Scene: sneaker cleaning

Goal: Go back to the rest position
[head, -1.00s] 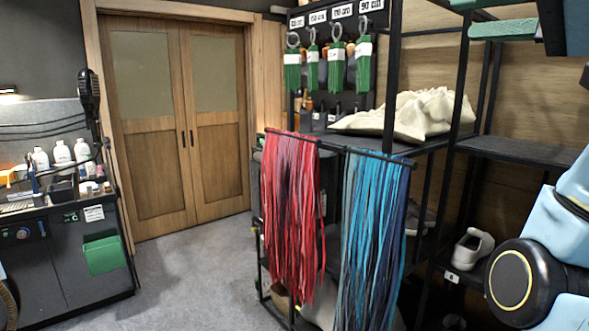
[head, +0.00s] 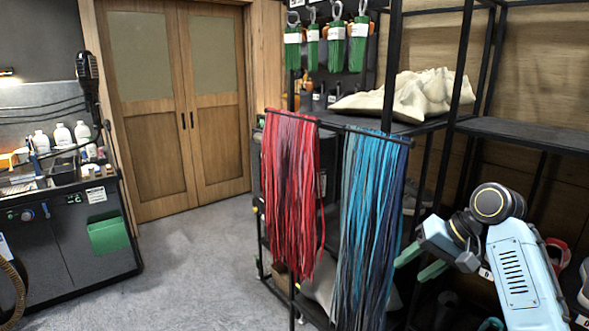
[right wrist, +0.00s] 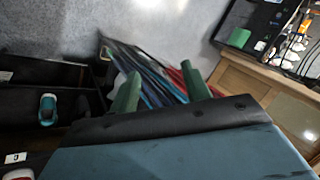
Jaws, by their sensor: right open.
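My right gripper (head: 418,262) is at the lower right in the head view, with green fingers apart and nothing between them. It is just right of the blue laces (head: 365,220) and in front of the dark rack; whether it touches the laces I cannot tell. In the right wrist view its fingers (right wrist: 160,85) stand apart and empty, with the blue and red laces beyond them. My left gripper is not in view.
Red laces (head: 290,195) hang from the rack's bar. A shelf (head: 535,133) is above my right arm. A cream cloth bag (head: 410,97) lies on the rack. A workbench (head: 70,235) stands left. Grey floor before the wooden doors (head: 180,110) is clear.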

